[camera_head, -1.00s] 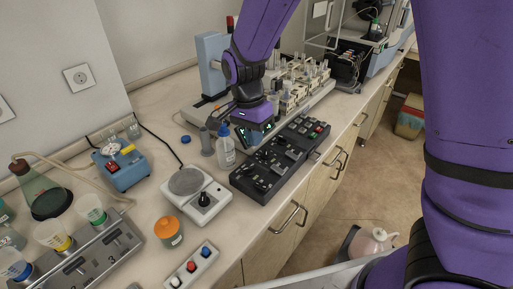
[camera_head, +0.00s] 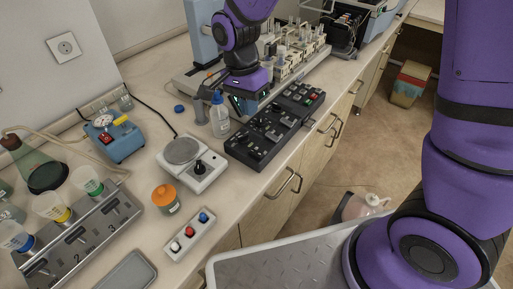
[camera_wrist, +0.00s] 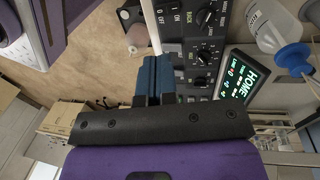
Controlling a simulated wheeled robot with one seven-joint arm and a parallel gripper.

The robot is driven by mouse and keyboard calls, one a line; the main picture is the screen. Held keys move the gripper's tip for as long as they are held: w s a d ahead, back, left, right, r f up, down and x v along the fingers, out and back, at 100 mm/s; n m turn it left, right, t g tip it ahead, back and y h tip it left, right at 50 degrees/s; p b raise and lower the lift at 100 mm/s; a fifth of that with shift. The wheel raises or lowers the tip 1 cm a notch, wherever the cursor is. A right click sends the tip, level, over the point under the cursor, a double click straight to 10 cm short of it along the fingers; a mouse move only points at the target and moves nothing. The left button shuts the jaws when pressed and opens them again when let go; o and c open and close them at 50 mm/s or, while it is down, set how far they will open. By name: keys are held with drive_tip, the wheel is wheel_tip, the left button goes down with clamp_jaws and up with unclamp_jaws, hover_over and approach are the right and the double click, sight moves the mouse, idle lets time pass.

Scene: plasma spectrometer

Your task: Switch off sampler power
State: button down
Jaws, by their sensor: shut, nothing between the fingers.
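A long black control panel (camera_head: 262,138) with knobs and buttons lies along the bench front. In the wrist view, the panel (camera_wrist: 190,25) shows ON and OFF lettering, a RACK label, several black knobs and a lit screen (camera_wrist: 238,75) reading HOME. My gripper (camera_head: 252,104) is over the far-left part of the panel, close to the squeeze bottle. In the wrist view, its blue fingers (camera_wrist: 153,76) are together and empty, pointing toward the ON/OFF lettering. The fingers hide part of the panel. I cannot tell whether they touch it or how the power switch is set.
A squeeze bottle (camera_head: 219,116) stands left of the gripper. The sampler's racks of vials (camera_head: 290,48) stand behind the panel. A hotplate (camera_head: 186,155), an orange-lidded jar (camera_head: 166,197) and a three-button box (camera_head: 190,234) are nearer.

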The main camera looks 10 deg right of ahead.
sight(257, 155)
drive_tip(key=shift+f, duration=0.1)
drive_tip(key=f, duration=0.4)
drive_tip(key=s+d+f, duration=0.1)
drive_tip(key=f, duration=0.8)
drive_tip(key=shift+s+d+f, duration=0.2)
drive_tip(key=shift+s+f, duration=0.1)
drive_tip(key=shift+s, duration=0.05)
